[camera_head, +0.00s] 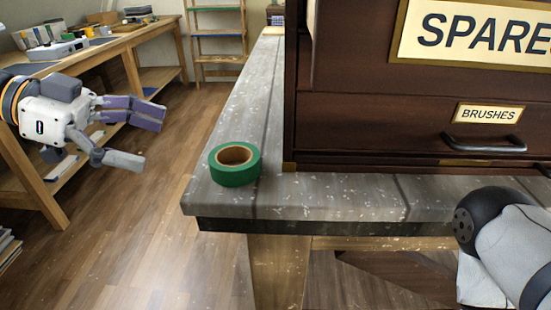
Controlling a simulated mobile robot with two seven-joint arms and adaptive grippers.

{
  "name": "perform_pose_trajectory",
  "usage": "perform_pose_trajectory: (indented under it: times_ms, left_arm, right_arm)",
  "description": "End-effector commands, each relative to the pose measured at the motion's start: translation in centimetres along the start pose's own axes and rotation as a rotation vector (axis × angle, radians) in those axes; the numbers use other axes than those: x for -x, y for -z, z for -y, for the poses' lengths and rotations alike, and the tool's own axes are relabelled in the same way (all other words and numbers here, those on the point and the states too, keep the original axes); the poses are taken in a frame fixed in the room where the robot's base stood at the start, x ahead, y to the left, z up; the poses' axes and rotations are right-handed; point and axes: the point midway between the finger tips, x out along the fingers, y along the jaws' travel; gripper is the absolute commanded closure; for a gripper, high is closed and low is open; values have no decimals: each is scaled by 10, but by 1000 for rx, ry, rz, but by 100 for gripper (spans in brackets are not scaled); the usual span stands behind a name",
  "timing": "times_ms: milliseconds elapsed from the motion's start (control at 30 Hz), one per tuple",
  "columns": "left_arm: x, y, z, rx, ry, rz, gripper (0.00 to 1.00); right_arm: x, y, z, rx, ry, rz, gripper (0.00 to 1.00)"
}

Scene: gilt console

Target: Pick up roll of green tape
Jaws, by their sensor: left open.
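A roll of green tape (235,175) with a tan cardboard core lies flat on the grey weathered bench top (330,195), near its front left corner. My left gripper (146,138) is in the air at the left, apart from the tape and left of the bench edge. Its purple-grey fingers are spread open with nothing between them. Part of my right arm (515,250) shows at the lower right, but its gripper is out of view.
A dark wooden drawer cabinet (400,120) with a "BRUSHES" label and black handle stands on the bench close to the tape's right. A wooden workbench (130,40) with items stands at the back left. Open wood floor lies left of the bench.

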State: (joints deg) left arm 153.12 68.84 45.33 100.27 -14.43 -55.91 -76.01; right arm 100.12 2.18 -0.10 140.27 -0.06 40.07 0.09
Motion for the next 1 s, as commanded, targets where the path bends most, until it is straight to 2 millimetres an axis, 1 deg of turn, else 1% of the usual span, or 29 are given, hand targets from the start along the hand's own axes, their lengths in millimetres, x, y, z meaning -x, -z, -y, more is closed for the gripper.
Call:
perform_pose_trajectory:
  times_ms: [67,133,300,467,600,700,800,967,1000]
  left_arm:
    - [0,1,0,-6,1,-2,11]
    - [-9,0,0,-6,-2,-1,11]
    - [-48,-1,0,-4,-5,0,11]
    - [-69,1,1,-4,-2,-1,11]
    - [-96,4,5,-4,-4,0,11]
    - [-112,4,6,-5,-2,0,11]
    - [-119,5,6,-5,1,-2,11]
    - [-119,6,7,-6,3,-3,11]
    - [-119,6,7,-6,2,-3,14]
  right_arm:
    - [0,0,0,1,1,1,10]
    - [-2,-1,0,1,1,4,10]
    - [-6,-3,0,2,0,15,10]
    - [-7,-4,0,2,0,18,10]
    - [-8,-4,0,1,0,20,10]
    - [-8,-4,0,1,-1,22,10]
    - [-8,-4,0,1,-1,22,10]
    - [-8,-4,0,1,-1,21,10]
    - [-8,-4,0,1,-1,21,10]
